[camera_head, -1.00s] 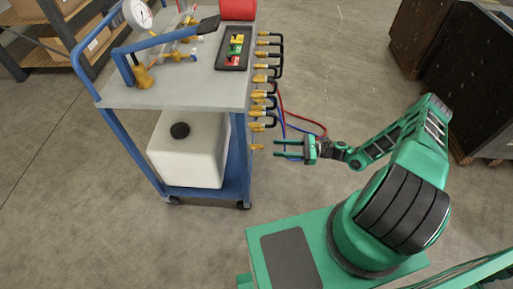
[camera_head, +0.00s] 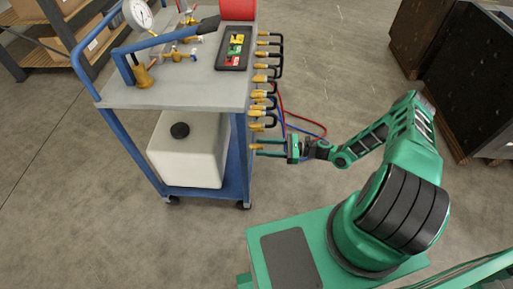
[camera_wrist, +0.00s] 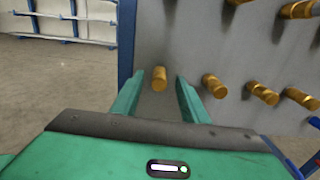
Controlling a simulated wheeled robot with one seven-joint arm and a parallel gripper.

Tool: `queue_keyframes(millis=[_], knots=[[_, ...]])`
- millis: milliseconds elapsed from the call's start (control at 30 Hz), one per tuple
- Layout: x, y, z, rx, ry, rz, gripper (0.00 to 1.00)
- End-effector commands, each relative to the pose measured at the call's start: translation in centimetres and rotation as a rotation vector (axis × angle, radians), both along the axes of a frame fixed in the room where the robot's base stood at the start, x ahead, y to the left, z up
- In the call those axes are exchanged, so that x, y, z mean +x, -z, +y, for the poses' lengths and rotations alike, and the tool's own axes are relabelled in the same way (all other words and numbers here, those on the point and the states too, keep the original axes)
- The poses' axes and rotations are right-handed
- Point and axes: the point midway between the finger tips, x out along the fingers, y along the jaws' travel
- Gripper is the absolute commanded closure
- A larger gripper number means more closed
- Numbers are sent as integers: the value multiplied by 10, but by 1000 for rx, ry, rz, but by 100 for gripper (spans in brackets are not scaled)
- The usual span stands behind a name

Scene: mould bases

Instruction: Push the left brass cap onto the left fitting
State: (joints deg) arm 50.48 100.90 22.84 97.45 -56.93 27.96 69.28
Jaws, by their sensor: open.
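A short brass cylinder (camera_wrist: 159,78) sticks out from the grey panel (camera_wrist: 205,45) in the wrist view. I take it as the left cap on its fitting, but the two cannot be told apart. My gripper (camera_head: 259,148) is open, with its green fingers pointing at the cart's right side, level with the lowest brass piece. In the wrist view the fingers stand either side of the brass cylinder, with a visible gap at each side. Whether the tips are beside it or short of it is unclear.
More brass pieces (camera_wrist: 214,86) stick out of the panel to the right. In the head view, black looped hoses (camera_head: 275,59) hang along the cart edge above my gripper, with red and blue hoses (camera_head: 300,119) behind. A white tank (camera_head: 188,150) sits on the cart's lower shelf.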

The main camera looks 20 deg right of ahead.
Motion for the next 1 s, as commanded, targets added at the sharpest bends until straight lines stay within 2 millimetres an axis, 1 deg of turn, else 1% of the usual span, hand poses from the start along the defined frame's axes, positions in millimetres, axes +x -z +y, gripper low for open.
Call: queue_keyframes(millis=[33, 67, 100, 167, 200, 467, 1000], knots=[[0, 0, 0, 0, 0, 0, 64], [0, 0, 0, 0, 0, 0, 71], [0, 0, 0, 0, 0, 0, 81], [0, 0, 0, 0, 0, 0, 95], [0, 0, 0, 0, 0, 0, 100], [0, 0, -2, 0, 1, -1, 100], [-5, 0, -20, -2, 3, -2, 100]])
